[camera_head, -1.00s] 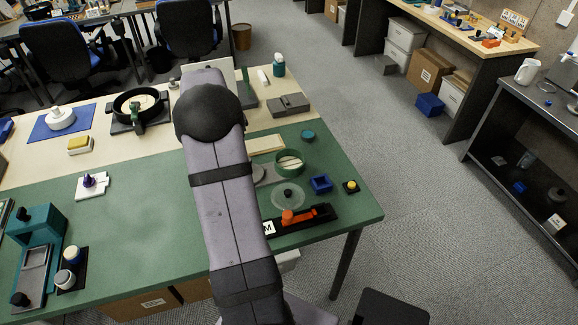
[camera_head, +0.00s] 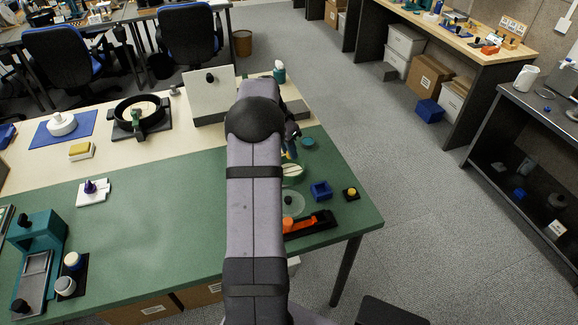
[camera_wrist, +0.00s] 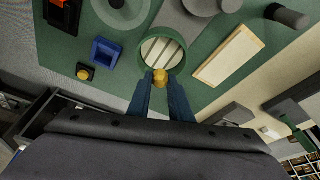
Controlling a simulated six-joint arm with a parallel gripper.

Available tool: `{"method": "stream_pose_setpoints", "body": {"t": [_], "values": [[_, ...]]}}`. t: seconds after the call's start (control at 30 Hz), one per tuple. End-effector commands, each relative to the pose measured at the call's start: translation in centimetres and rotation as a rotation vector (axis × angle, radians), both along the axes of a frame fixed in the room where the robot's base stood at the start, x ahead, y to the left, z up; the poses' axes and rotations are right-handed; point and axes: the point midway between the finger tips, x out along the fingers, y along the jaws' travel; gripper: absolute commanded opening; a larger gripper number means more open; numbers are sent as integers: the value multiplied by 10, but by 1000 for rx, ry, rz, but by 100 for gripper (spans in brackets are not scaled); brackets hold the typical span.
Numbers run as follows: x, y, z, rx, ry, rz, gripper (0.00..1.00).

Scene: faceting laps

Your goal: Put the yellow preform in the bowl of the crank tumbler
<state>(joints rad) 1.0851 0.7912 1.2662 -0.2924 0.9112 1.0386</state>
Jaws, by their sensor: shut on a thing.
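My gripper (camera_wrist: 161,92) is shut on the yellow preform (camera_wrist: 160,76), a small rounded piece between the dark blue fingertips. In the head view my gripper (camera_head: 290,151) is partly hidden behind my arm, with a bit of yellow at its tip. In the wrist view the preform overlaps the near rim of a green round bowl (camera_wrist: 178,68) with cream bars inside; its height above the rim is unclear. The bowl also shows in the head view (camera_head: 299,180). I cannot tell for certain whether this bowl belongs to the crank tumbler; no crank is plain to see on it.
A blue open box (camera_head: 321,190) and a yellow knob on a black square (camera_head: 351,193) stand right of the bowl. A black tray with an orange handle (camera_head: 310,224) lies in front. A black pan with a green upright (camera_head: 155,119) stands far left.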

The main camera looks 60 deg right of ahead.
Motion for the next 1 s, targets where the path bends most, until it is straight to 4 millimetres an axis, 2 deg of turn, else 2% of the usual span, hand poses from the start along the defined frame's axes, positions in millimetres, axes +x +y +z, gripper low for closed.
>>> {"method": "stream_pose_setpoints", "body": {"t": [0.2,0.5,0.8,1.0], "values": [[0,0,-28,2,1,2,0],[0,0,-37,0,1,2,0],[0,0,-68,2,2,2,0],[1,0,-71,-2,-1,2,0]]}}
